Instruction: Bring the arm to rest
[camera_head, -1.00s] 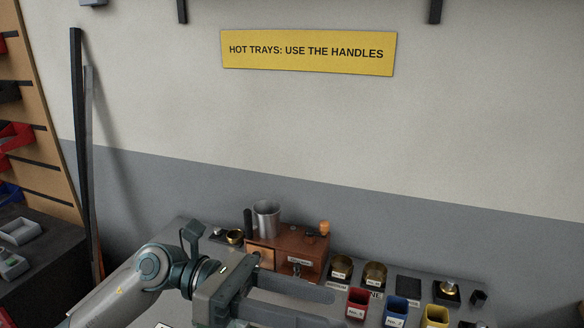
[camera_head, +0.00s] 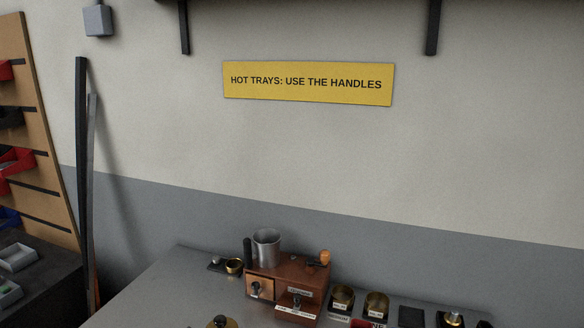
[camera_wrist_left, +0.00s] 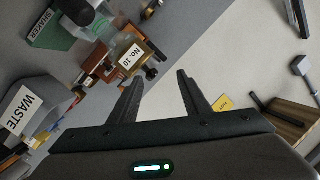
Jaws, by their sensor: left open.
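My left gripper (camera_wrist_left: 165,95) shows in the left wrist view with its two dark fingers apart and nothing between them. Neither my left arm nor my left gripper shows in the head view now. My right gripper is in neither view. In the head view the sample roaster (camera_head: 290,278), a brown wooden-looking box with a metal cylinder (camera_head: 266,246) on top, stands on the grey bench (camera_head: 165,285).
Brass cups (camera_head: 342,298) and a black square (camera_head: 411,316) sit right of the roaster. A yellow sign (camera_head: 307,83) hangs on the wall. In the wrist view, a grey bin labelled WASTE (camera_wrist_left: 30,108) and a No. 10 label (camera_wrist_left: 131,56) lie left of the fingers.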

